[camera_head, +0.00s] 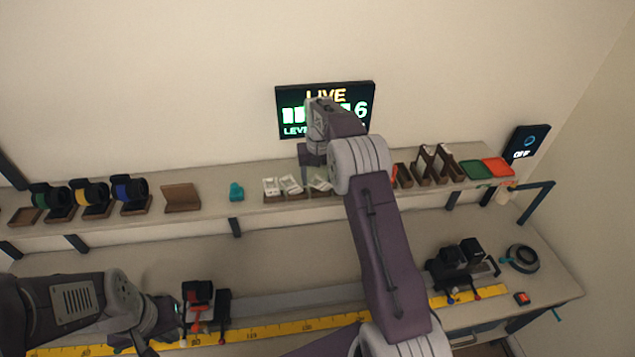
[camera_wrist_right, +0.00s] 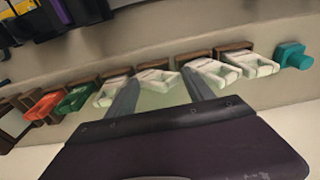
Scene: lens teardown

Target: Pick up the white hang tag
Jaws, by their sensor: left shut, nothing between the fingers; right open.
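Several white tags lie on small brown holders in a row on the shelf. In the head view, one white tag (camera_head: 320,184) is just below my right gripper (camera_head: 311,165), with two more to its left. In the right wrist view, my right gripper (camera_wrist_right: 162,97) is open, with its two fingers apart. A white tag (camera_wrist_right: 160,77) shows between and beyond the fingertips; I cannot tell whether they touch it. Other white tags (camera_wrist_right: 212,73) are on both sides. I cannot tell which is the hang tag. My left gripper (camera_head: 177,309) is shut at lower left.
A teal object (camera_head: 236,191) stands left of the tags. Green (camera_wrist_right: 76,97) and red (camera_wrist_right: 42,105) tags lie beyond the other end of the white row. A display screen (camera_head: 290,112) is on the wall behind. A black-and-red device (camera_head: 200,296) stands beside my left gripper.

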